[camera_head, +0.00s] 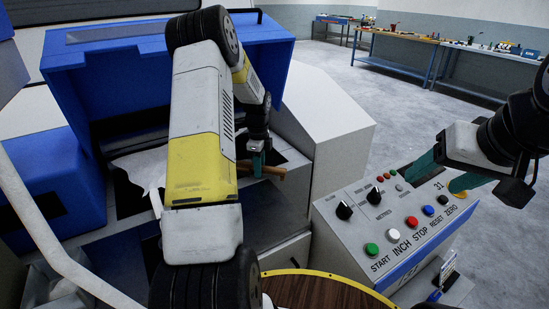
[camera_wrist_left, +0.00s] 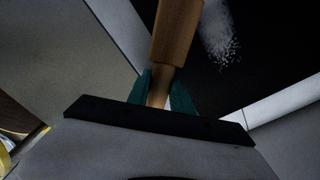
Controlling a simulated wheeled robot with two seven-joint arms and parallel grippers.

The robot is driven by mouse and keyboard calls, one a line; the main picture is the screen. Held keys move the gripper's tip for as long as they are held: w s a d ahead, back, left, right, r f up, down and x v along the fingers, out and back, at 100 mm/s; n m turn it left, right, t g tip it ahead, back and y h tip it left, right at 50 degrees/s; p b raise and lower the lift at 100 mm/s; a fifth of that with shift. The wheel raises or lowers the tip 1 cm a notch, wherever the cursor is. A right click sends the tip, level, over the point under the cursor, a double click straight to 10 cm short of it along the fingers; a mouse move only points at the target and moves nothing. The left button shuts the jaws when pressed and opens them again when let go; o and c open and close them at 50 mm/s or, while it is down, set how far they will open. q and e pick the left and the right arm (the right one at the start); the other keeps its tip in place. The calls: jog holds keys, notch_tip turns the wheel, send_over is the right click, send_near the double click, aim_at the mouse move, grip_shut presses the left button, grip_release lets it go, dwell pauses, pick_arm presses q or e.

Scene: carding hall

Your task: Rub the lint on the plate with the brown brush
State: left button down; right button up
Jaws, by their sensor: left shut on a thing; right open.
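The brown wooden brush (camera_wrist_left: 178,35) is between the teal fingers of my left gripper (camera_wrist_left: 165,95) in the left wrist view. The gripper is shut on its narrow handle. The wider part of the brush points away, up out of the picture. Pale, speckled lint (camera_wrist_left: 219,40) lies on the black plate (camera_wrist_left: 275,75), just right of the brush. I cannot tell whether the brush touches the plate. In the head view the left gripper (camera_head: 257,150) holds the brush (camera_head: 268,170) over the machine; my arm hides much there. My right gripper (camera_head: 450,174) is open and empty above the control panel.
The control panel (camera_head: 345,240) has knobs and several coloured buttons at front right. A blue machine hood (camera_head: 130,60) stands open behind my left arm. A round wooden top (camera_head: 320,290) with a yellow rim is at the bottom. Workbenches (camera_head: 400,38) stand far back.

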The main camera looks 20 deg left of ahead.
pick_arm(q)
jog(key=shift+s+a+f, duration=0.1)
jog(key=shift+s+a, duration=0.3)
jog(key=shift+s, duration=0.05)
jog(key=shift+a, duration=0.1)
jog(key=shift+w+a, duration=1.8)
jog(key=shift+a, duration=0.15)
jog(key=shift+w+a, duration=1.75)
jog(key=shift+a, duration=0.2)
notch_tip(320, 180, up, 6)
jog(key=shift+r, duration=0.2)
jog(key=shift+r, duration=1.5)
